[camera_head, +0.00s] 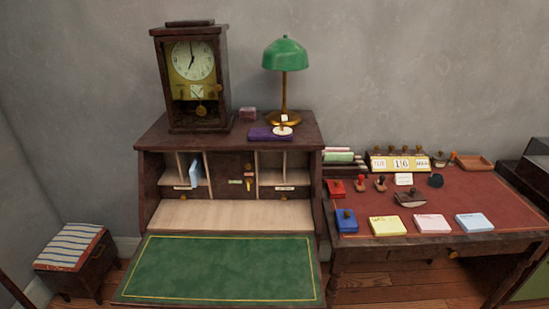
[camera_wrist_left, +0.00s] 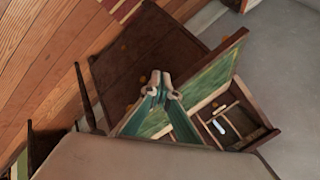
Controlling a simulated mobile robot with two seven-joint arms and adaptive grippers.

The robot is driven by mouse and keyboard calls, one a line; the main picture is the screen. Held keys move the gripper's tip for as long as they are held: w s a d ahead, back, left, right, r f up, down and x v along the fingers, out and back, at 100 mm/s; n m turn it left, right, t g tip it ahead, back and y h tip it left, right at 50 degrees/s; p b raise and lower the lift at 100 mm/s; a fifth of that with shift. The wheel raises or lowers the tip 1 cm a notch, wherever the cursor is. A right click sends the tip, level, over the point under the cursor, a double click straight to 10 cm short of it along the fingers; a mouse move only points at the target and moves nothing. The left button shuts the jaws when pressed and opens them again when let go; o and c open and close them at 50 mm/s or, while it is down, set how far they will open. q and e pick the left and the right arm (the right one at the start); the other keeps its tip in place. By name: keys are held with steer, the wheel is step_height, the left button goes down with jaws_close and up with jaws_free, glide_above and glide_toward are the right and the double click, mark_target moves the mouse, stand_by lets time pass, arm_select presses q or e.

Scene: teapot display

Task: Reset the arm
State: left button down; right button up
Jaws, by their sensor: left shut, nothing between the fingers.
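My left gripper (camera_wrist_left: 163,86) shows only in the left wrist view, near its middle. Its fingers are shut with nothing between them. Behind it in that view are the dark wood and green writing surface (camera_wrist_left: 212,75) of the secretary desk, seen at a steep tilt. The gripper looks apart from the desk, though the distance is hard to judge. In the head view the desk's green fold-down leaf (camera_head: 220,268) lies open, and neither arm is in sight. My right gripper is in neither view.
A clock (camera_head: 193,95), a green lamp (camera_head: 285,55) and a purple item (camera_head: 262,134) stand on the desk top. A red-topped table (camera_head: 470,190) at right holds stamps and note pads. A striped stool (camera_head: 70,245) is at left. The green leaf is clear.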

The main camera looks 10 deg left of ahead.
arm_select(q)
steer(key=d+f+n+t+h, duration=0.2)
steer(key=d+f+h, duration=0.4)
steer(key=d+f, duration=0.5)
steer(key=d+t, duration=0.1)
steer(key=d, duration=0.2)
steer(key=shift+w+f+n, duration=0.2)
steer(key=shift+n, duration=0.2)
